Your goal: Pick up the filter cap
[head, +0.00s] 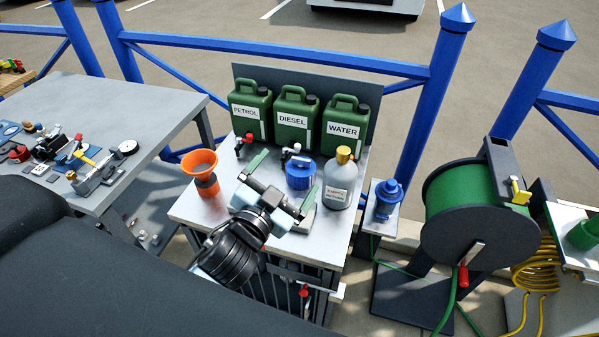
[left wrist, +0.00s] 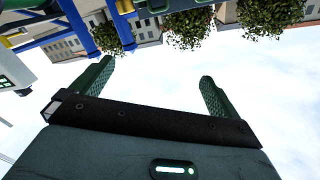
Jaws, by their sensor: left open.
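A blue ribbed round cap (head: 300,173), which looks like the filter cap, is on the grey bench (head: 190,212) in front of the middle green can. My left gripper (head: 284,181) is open, with its two green fingers apart and nothing seen between them. In the head view its fingertips lie to either side of the cap, with the wrist nearer to me; I cannot tell the gap in height or depth. The left wrist view shows both open fingers (left wrist: 157,85) against sky and buildings, and no cap. My right gripper is not in view.
Green petrol (head: 250,113), diesel (head: 293,121) and water (head: 341,131) cans stand behind. An orange funnel (head: 202,162) is left of the cap, a grey bottle with yellow top (head: 340,172) close on its right. A hose reel (head: 470,215) stands farther right.

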